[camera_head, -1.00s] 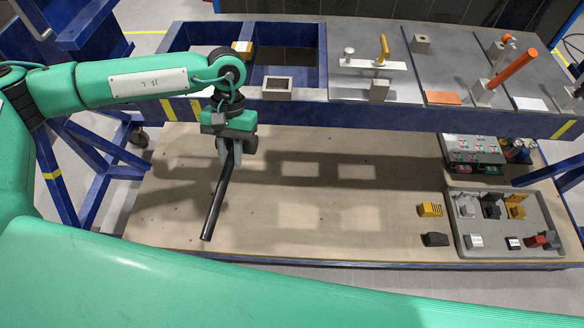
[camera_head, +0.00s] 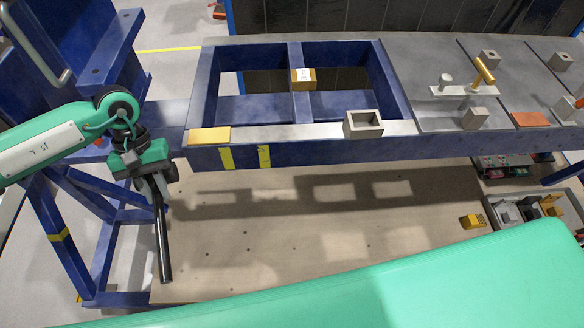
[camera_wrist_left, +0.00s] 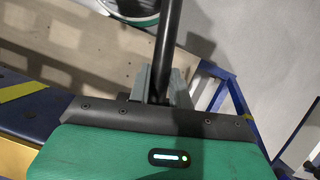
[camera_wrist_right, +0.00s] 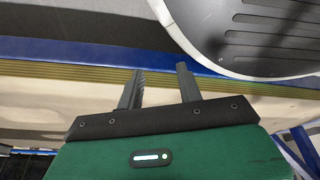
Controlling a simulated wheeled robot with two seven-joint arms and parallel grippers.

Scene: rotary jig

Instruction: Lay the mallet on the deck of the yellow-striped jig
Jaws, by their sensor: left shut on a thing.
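My left gripper (camera_head: 153,187) is shut on the mallet (camera_head: 163,245), which shows as a long black rod hanging down, slightly tilted. I cannot make out its head. The left wrist view shows the mallet's rod (camera_wrist_left: 165,45) between the left gripper's fingers (camera_wrist_left: 160,85). The blue jig (camera_head: 310,157) has yellow stripes on its front rail and an open two-bay frame at its left part. Its grey deck plates (camera_head: 420,60) lie to the right. The left gripper is left of the frame and in front of it. My right gripper (camera_wrist_right: 160,85) is open and empty.
A grey hollow block (camera_head: 364,125) sits on the front rail and a yellow block (camera_head: 303,79) on the middle bar. A clamp with a yellow handle (camera_head: 484,71) and other blocks stand on the deck. A blue stand (camera_head: 60,215) is at left. A wooden board (camera_head: 260,240) lies below.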

